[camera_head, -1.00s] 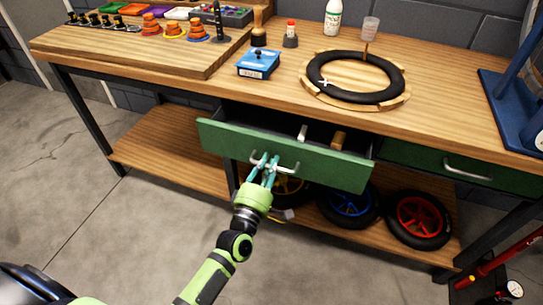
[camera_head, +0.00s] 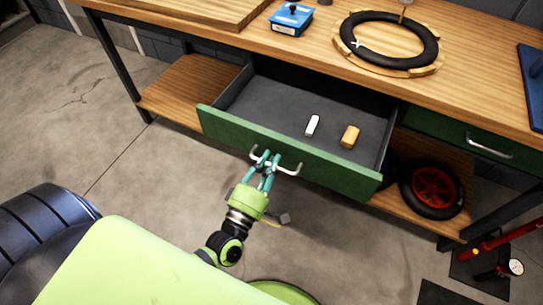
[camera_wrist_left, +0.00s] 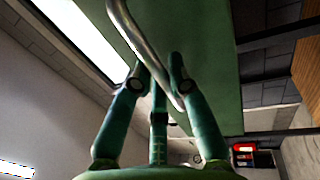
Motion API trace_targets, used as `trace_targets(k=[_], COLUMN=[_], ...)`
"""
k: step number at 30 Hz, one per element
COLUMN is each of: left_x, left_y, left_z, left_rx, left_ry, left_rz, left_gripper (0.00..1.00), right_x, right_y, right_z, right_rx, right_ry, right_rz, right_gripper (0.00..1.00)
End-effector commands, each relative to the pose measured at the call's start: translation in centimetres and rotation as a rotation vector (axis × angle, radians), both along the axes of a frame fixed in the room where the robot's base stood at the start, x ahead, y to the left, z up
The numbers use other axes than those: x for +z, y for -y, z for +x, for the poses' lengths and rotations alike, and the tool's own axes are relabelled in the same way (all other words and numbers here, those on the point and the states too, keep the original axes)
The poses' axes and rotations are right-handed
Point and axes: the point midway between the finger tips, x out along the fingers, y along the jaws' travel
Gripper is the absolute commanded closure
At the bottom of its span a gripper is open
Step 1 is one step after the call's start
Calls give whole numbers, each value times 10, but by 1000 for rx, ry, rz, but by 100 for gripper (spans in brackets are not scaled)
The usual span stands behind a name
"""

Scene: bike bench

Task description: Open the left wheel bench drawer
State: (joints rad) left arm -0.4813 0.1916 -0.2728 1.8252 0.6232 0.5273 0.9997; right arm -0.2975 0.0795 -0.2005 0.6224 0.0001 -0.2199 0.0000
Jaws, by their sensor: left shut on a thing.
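The left wheel bench drawer (camera_head: 225,129) has a green front and a grey inside, and it stands pulled well out from the bench. Its metal handle (camera_head: 289,171) is on the middle of the front. My left gripper (camera_head: 265,164) is shut on the handle, with its teal fingers around the bar. In the left wrist view the handle (camera_wrist_left: 131,30) runs down between the fingers against the green drawer front (camera_wrist_left: 205,45). A white object (camera_head: 312,125) and a tan block (camera_head: 350,136) lie inside the drawer. My right gripper is not in view.
A second green drawer (camera_head: 450,133) to the right is closed. A black tyre on a wooden ring (camera_head: 437,70) and a blue box (camera_head: 291,19) are on the bench top. A red-hubbed wheel (camera_head: 433,187) sits on the lower shelf. A red pump (camera_head: 495,245) stands at the right.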

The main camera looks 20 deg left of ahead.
Motion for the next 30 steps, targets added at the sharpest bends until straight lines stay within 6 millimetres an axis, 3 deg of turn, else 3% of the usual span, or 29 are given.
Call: trace_targets(k=[7,8,9,10,22,30], left_x=[-1,-1,-1,-1,-2,-12], left_y=[0,0,0,0,0,-1], left_z=[0,0,0,0,-6,-55], left_rx=[-1,-1,-1,-1,-1,-3], left_ry=[-2,-2,-2,-1,-2,-6], left_rz=[-1,-1,0,0,0,1], left_gripper=[100,74,58,56,56,56], right_x=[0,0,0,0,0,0], right_y=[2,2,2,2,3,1], right_z=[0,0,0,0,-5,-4], right_rx=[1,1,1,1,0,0], right_ry=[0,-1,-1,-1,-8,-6], right_rz=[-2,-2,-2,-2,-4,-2], right_gripper=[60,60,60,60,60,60])
